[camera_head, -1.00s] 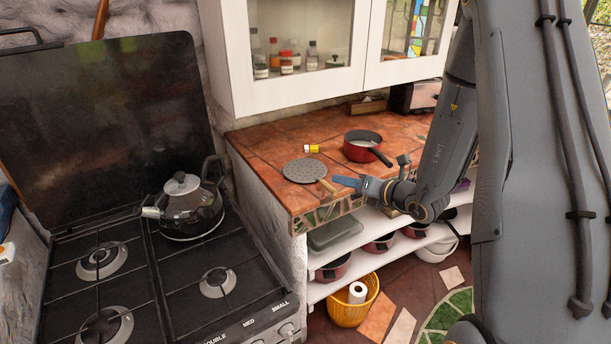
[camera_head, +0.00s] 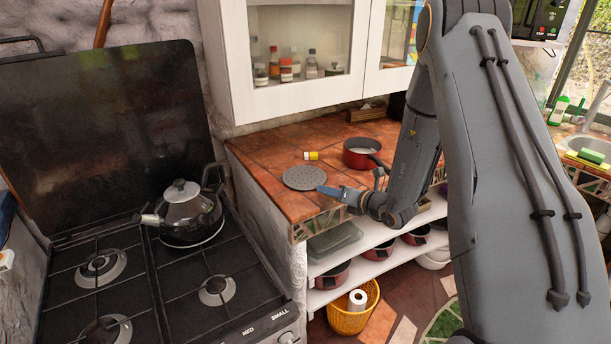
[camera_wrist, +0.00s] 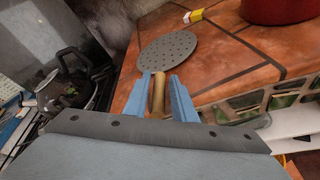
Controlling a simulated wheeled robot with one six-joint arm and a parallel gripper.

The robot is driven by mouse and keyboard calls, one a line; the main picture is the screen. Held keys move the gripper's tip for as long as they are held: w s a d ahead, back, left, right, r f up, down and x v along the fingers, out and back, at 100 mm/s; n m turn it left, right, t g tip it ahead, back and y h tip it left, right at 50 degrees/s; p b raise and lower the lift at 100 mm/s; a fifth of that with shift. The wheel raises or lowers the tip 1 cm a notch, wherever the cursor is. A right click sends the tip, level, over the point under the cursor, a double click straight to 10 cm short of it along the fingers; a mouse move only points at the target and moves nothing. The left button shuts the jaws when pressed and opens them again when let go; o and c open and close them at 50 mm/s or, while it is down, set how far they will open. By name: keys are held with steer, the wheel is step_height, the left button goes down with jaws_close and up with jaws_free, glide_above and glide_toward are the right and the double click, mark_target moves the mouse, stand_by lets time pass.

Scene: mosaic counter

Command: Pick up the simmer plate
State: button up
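The simmer plate is a round grey perforated disc (camera_head: 303,178) with a wooden handle, lying flat on the terracotta-tiled counter near its front left corner. In the wrist view the disc (camera_wrist: 168,50) is ahead of my gripper. My gripper (camera_wrist: 160,92) is open, with its blue fingers on either side of the wooden handle (camera_wrist: 157,97). A gap shows between the handle and the right finger; the left finger is very close to the handle, and I cannot tell if it touches. In the head view my gripper (camera_head: 323,190) hides the handle.
A red saucepan (camera_head: 362,152) and a small yellow-and-white item (camera_head: 311,155) stand behind the plate on the counter (camera_head: 262,160). The stove with a kettle (camera_head: 186,208) is at left. White cabinets (camera_head: 300,100) hang above; shelves with pots are below.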

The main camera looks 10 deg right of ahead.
steer(key=shift+w+a+f, duration=0.2)
steer(key=shift+w+a, duration=0.05)
steer(key=shift+w, duration=0.25)
jaws_close()
steer(key=shift+r, duration=0.1)
